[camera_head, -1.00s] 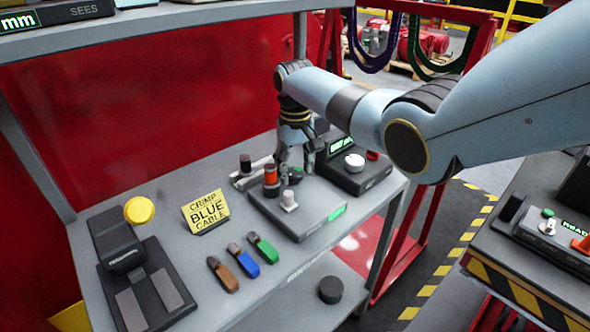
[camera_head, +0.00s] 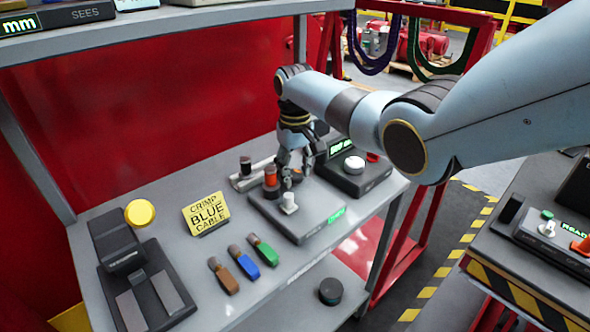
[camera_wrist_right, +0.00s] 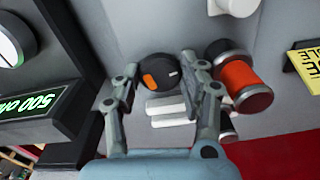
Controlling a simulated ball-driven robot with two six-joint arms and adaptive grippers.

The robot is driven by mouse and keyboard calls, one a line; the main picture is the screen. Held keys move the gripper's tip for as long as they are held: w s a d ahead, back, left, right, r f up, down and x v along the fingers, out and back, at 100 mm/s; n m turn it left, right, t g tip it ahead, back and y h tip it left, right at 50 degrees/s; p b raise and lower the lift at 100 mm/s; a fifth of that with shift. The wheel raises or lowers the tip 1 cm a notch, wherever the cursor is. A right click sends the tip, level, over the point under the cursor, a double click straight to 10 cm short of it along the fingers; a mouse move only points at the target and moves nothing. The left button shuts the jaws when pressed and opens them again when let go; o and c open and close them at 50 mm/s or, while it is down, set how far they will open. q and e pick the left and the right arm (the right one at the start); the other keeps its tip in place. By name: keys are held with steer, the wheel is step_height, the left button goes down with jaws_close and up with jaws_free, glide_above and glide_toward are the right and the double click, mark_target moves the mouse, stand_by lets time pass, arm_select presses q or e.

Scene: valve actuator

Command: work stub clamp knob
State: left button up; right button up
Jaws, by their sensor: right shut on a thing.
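The stub clamp knob (camera_wrist_right: 160,73) looks like a round black knob with an orange mark on its left side in the wrist view. My right gripper (camera_wrist_right: 161,66) has its fingertips on either side of the knob and is shut on it. In the head view my right gripper (camera_head: 291,178) points down at the back right of a grey box (camera_head: 313,218) with a green display, and its fingers mostly hide the knob. On that box stand an orange-red cylinder with dark ends (camera_head: 271,180) and a white peg (camera_head: 289,202). My left gripper is out of view.
A dark box with a white dial (camera_head: 354,165) stands close right of the gripper. An upper shelf overhangs the back.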

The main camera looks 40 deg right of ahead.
steer(key=n+p, duration=0.1)
steer(key=n, duration=0.2)
steer(key=shift+n, duration=0.3)
steer(key=n+p, duration=0.1)
steer(key=n, duration=0.2)
steer(key=shift+n, duration=0.4)
steer(key=n, duration=0.3)
steer(key=shift+n+p, duration=0.3)
steer(key=shift+p, duration=0.05)
steer(key=n, duration=0.4)
steer(key=shift+n, duration=0.3)
steer(key=n, duration=0.4)
steer(key=shift+w, duration=0.1)
steer(key=n, duration=0.8)
steer(key=shift+n, duration=0.3)
steer(key=shift+w+n, duration=0.1)
steer(key=shift+n, duration=1.8)
